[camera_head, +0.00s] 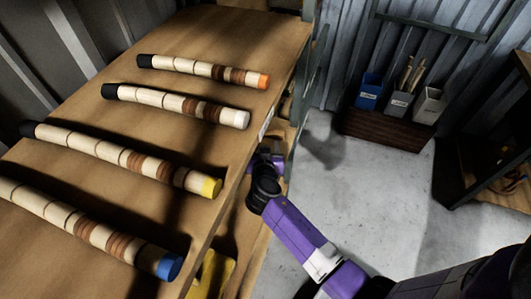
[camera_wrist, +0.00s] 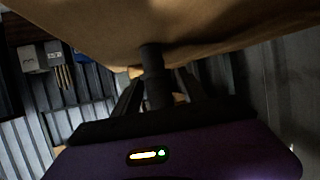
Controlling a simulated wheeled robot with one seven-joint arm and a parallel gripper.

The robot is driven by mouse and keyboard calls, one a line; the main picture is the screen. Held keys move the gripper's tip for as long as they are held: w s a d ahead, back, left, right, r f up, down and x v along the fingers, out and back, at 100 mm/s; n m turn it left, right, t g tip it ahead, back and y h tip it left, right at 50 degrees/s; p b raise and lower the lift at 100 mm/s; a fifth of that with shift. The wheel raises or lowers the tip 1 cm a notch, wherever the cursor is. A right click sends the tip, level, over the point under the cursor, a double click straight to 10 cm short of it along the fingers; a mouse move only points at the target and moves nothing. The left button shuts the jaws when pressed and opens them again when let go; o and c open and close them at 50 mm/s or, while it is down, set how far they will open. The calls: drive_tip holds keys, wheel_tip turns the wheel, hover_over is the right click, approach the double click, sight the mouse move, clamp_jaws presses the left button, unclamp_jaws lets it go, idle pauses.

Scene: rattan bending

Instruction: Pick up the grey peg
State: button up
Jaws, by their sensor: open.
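A dark grey cylinder, which looks like the grey peg (camera_wrist: 153,66), shows in the wrist view against the tan wooden surface. It runs down between the two dark fingers of my gripper (camera_wrist: 160,92). The fingers are apart, one on each side of it, and I see no clear contact. Its lower end is hidden by the gripper body. In the head view my gripper (camera_head: 268,158) is at the right edge of the wooden table (camera_head: 215,40). I cannot make out the peg there.
Several banded rods lie across the table, with orange (camera_head: 263,81), white (camera_head: 240,119), yellow (camera_head: 211,185) and blue (camera_head: 168,266) ends. A yellow item (camera_head: 213,272) is below the table edge. Bins (camera_head: 399,102) stand on a brown box (camera_head: 385,131). The grey floor (camera_head: 345,195) is clear.

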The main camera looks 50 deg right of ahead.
drive_tip(key=shift+w+d+f, duration=0.1)
drive_tip(key=shift+d, duration=0.05)
clamp_jaws()
